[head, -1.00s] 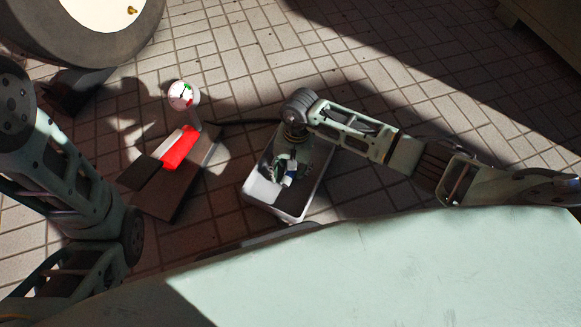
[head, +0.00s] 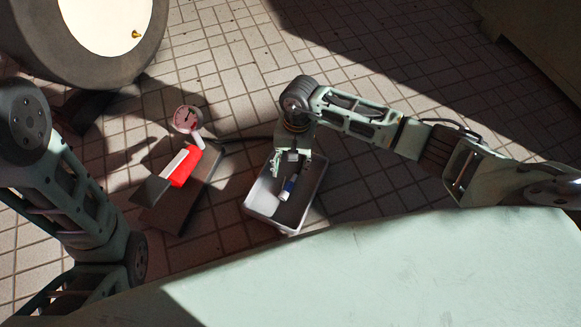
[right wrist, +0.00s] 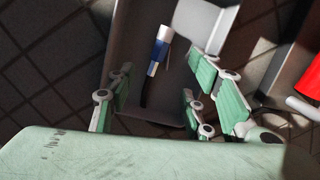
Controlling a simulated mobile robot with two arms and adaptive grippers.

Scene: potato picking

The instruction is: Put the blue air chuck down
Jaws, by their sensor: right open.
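The blue air chuck (head: 288,188), blue with a white end, lies inside a grey open tray (head: 262,208) on the floor in the head view. In the right wrist view the chuck (right wrist: 158,50) rests on the tray floor, with a thin dark piece running from its near end. My right gripper (head: 291,160) is open over the tray. In the right wrist view its green fingers (right wrist: 163,70) stand wide on both sides of the chuck, with clear gaps to it. My left arm shows at the left of the head view, but its gripper is out of view.
A red-and-dark device (head: 180,165) with a round gauge (head: 187,119) stands left of the tray. A dark hose (head: 240,139) runs from it towards the tray. A large wheel (head: 112,25) is at the upper left. Tiled floor beyond the tray is clear.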

